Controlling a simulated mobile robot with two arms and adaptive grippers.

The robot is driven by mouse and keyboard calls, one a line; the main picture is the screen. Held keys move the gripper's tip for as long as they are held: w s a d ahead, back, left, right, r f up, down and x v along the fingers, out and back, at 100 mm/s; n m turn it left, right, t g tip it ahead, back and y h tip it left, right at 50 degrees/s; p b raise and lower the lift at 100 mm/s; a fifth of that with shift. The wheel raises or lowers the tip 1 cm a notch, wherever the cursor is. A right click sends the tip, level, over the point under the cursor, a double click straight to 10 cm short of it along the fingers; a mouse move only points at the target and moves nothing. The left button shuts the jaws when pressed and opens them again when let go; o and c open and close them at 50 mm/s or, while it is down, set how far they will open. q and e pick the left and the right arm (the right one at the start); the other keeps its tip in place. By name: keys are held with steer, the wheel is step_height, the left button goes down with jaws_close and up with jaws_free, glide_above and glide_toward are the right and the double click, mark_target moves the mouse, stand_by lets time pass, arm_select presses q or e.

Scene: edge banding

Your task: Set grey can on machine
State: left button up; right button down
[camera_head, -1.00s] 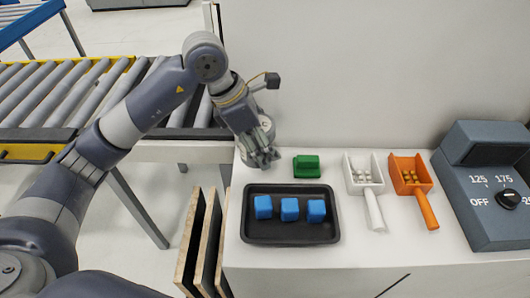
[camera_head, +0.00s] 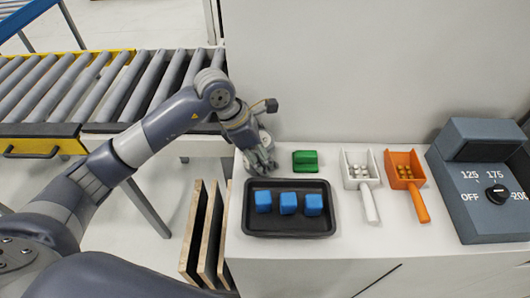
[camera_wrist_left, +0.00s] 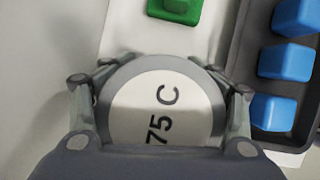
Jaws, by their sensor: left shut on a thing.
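The grey can shows in the left wrist view as a round grey rim with a pale top (camera_wrist_left: 160,105) marked "75 C". My left gripper (camera_wrist_left: 160,90) has a finger on each side of it and is shut on it. In the head view my left gripper (camera_head: 262,167) is low at the left end of the white counter, just behind the black tray; the can is mostly hidden there by the fingers. The blue-grey machine (camera_head: 487,205), with a dial (camera_head: 496,195) and temperature marks, stands at the counter's right end. My right gripper is not in view.
The black tray (camera_head: 250,228) holds three blue cubes. A green block (camera_head: 305,160), a white scoop (camera_head: 366,195) and an orange scoop (camera_head: 412,185) lie between gripper and machine. A roller conveyor (camera_head: 120,85) is at left. Upright boards (camera_head: 205,240) stand beside the counter.

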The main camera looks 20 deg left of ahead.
arm_select(q)
steer(key=o, duration=1.3)
steer(key=shift+a+r, duration=0.25)
steer(key=shift+r, duration=0.2)
steer(key=b+v, duration=0.3)
steer(key=v, duration=0.6)
steer(key=shift+r, duration=0.25)
steer(key=shift+v, duration=0.8)
steer(key=shift+s, duration=0.1)
